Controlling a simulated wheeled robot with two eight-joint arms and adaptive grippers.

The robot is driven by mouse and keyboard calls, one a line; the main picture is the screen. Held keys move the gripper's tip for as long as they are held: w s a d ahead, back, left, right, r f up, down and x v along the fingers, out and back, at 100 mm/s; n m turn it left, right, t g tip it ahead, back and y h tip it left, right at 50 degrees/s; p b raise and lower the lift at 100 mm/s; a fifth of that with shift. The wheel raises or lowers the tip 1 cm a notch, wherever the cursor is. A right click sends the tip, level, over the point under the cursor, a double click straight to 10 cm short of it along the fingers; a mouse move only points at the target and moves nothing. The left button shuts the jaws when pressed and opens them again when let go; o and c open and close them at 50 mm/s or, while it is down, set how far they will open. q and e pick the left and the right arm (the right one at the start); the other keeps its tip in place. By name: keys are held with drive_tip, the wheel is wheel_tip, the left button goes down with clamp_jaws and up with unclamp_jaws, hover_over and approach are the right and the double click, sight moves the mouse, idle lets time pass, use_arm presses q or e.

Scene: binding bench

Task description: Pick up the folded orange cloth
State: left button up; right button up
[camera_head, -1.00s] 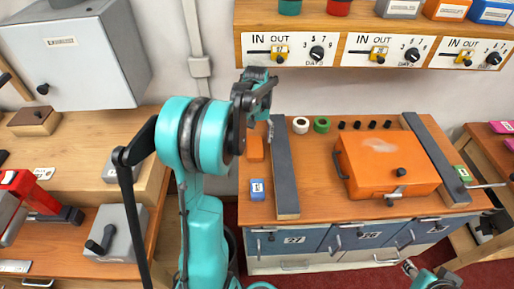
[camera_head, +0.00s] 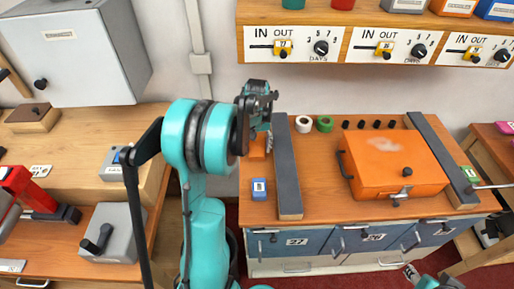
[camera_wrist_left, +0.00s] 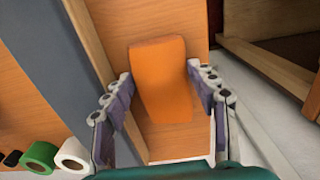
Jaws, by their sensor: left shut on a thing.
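The folded orange cloth (camera_head: 256,150) is at the left end of the middle bench, left of a long dark grey bar (camera_head: 287,175). In the left wrist view the cloth (camera_wrist_left: 160,70) is a plain orange block shape between the two fingers. My left gripper (camera_head: 268,138) points down at the cloth and is shut on it, one finger on each side. It also shows in the left wrist view (camera_wrist_left: 158,76). The head view hides part of the cloth behind the gripper. My right gripper (camera_head: 412,273) shows only partly at the lower right, away from the cloth; its jaw state is unclear.
An orange metal box (camera_head: 395,170) stands on the bench, with another grey bar (camera_head: 440,155) to its right. A white roll (camera_head: 303,124) and a green roll (camera_head: 324,124) are at the back. A shelf (camera_head: 300,20) overhangs the bench.

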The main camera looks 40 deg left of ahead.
sight(255, 149)
use_arm(q)
drive_tip(key=shift+a+r+p, duration=0.15)
drive_tip(key=shift+r+p, duration=0.25)
drive_tip(key=r+p, duration=0.1)
drive_tip(key=r, duration=0.1)
drive_tip(key=r+p, duration=0.1)
drive_tip(key=r, duration=0.1)
drive_tip(key=r+p, duration=0.1)
drive_tip(key=r, duration=0.1)
drive_tip(key=shift+s+a+r, duration=0.2)
drive_tip(key=shift+s+r, duration=0.05)
drive_tip(key=shift+r, duration=0.1)
drive_tip(key=s+a+p, duration=0.1)
drive_tip(key=s+a, duration=0.3)
drive_tip(key=a, duration=0.1)
drive_tip(key=s+a+p, duration=0.1)
drive_tip(key=s+a, duration=0.3)
drive_tip(key=s+a+p, duration=0.1)
drive_tip(key=s+a, duration=0.3)
drive_tip(key=a, duration=0.1)
drive_tip(key=shift+s+a+f, duration=0.2)
drive_tip(key=shift+a+f, duration=0.05)
drive_tip(key=shift+a, duration=0.1)
drive_tip(key=o, duration=0.5)
drive_tip(key=c, duration=0.5)
drive_tip(key=shift+o, duration=0.2)
